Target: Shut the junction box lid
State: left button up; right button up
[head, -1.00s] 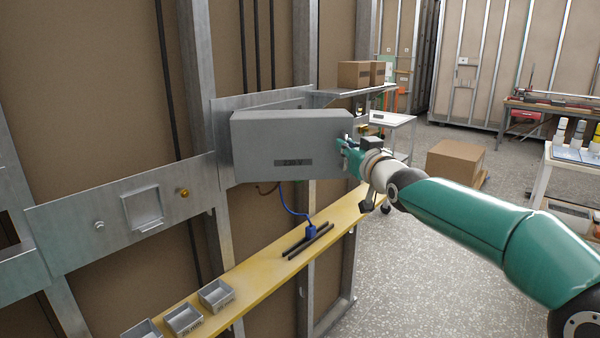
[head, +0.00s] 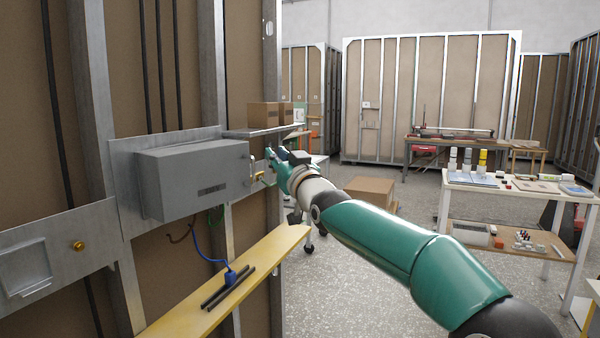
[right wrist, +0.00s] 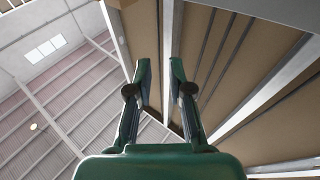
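The grey junction box (head: 150,185) is mounted on a metal plate on the wall at the left of the head view. Its lid (head: 225,178) carries a dark label and a small light handle (head: 251,165) at its right edge. The lid lies against the box with no gap that I can see, so it looks shut. My right gripper (head: 272,153) is just right of the handle and looks apart from it. In the right wrist view its two fingers (right wrist: 160,68) are spread with nothing between them. My left gripper is out of view.
A yellow ledge (head: 245,268) with black rods and a blue plug (head: 231,277) runs below the box. A shelf with cartons (head: 265,115) is behind my gripper. A large carton (head: 370,190) and a white table (head: 505,185) stand farther off. Open floor lies between.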

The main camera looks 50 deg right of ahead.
jog(key=s+d+v, duration=0.1)
jog(key=v, duration=1.1)
jog(key=shift+d+r+h, duration=0.4)
jog(key=shift+r, duration=0.05)
jog(key=shift+w, duration=0.1)
